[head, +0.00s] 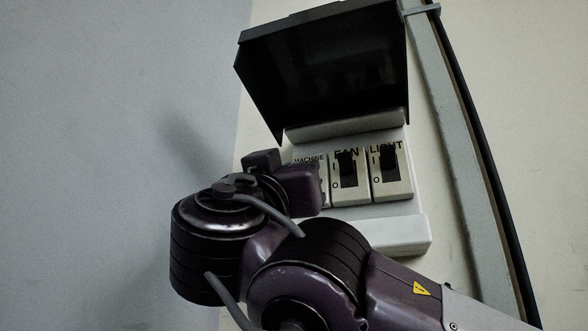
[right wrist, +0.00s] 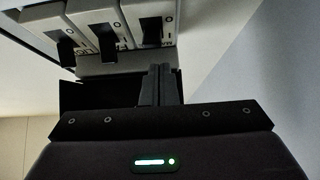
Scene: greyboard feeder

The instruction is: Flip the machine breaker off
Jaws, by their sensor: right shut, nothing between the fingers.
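The machine breaker (head: 322,188) is the leftmost of three white switches in the head view, mostly hidden behind my right arm; its label shows. In the right wrist view, upside down, it is the rightmost switch (right wrist: 148,12). Its black lever sits toward the I end. My right gripper (right wrist: 160,68) is shut and empty, its fingertips close to the I end of this breaker. I cannot tell whether they touch it. The fingertips are hidden in the head view. My left gripper is out of view.
The fan breaker (head: 337,196) and light breaker (head: 405,187) stand to the right, levers toward I. The dark cover (head: 325,70) is raised above the switches. A grey conduit (head: 455,130) runs down the right side. A grey wall (head: 100,120) is at left.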

